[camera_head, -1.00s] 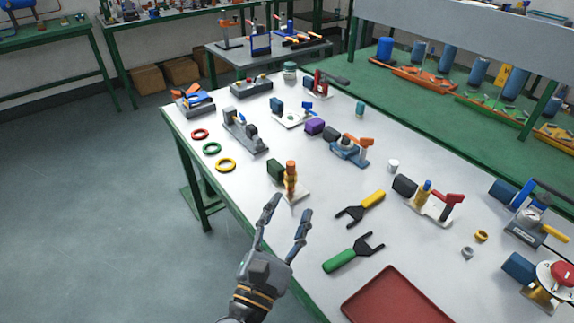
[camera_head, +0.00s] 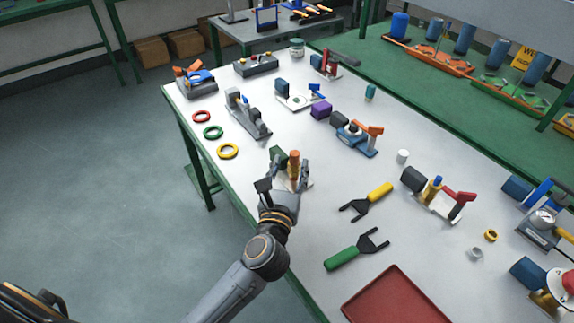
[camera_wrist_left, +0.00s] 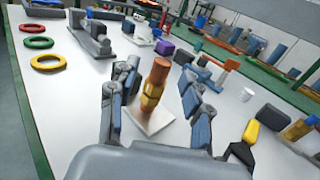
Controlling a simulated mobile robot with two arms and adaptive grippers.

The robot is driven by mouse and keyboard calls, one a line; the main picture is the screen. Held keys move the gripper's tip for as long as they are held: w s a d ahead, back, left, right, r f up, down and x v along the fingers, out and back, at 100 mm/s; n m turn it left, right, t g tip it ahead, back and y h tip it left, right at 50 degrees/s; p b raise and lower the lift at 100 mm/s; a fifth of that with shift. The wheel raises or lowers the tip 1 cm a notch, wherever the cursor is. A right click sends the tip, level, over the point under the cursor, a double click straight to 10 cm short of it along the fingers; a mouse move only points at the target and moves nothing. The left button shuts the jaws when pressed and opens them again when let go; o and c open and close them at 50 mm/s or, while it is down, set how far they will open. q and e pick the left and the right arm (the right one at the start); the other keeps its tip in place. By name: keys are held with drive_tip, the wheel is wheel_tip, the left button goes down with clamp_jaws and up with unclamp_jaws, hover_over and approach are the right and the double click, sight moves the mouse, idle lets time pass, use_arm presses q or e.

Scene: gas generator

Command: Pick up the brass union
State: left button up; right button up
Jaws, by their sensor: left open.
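The brass union (camera_wrist_left: 152,92) is the gold middle part of an upright fitting with a copper-coloured top, standing on a small white plate (camera_wrist_left: 150,119). In the head view the fitting's orange top (camera_head: 294,158) shows above my left gripper (camera_head: 284,175), which hides its lower part. My left gripper is open, and in the left wrist view its fingers (camera_wrist_left: 158,66) stand on either side of the fitting, with visible gaps between. My right gripper is not in view.
Red, green and yellow rings (camera_head: 228,151) lie to the left. A yellow-handled tool (camera_head: 367,201), a green-handled tool (camera_head: 357,250) and a red tray (camera_head: 397,299) lie to the right. A loose brass ring (camera_head: 491,235) is farther right. Other fittings stand behind.

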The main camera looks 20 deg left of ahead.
sight(294, 157)
use_arm(q)
drive_tip(key=w, duration=0.4)
drive_tip(key=shift+w+a, duration=0.15)
drive_tip(key=shift+w, duration=0.25)
clamp_jaws()
drive_tip(key=shift+r, duration=0.1)
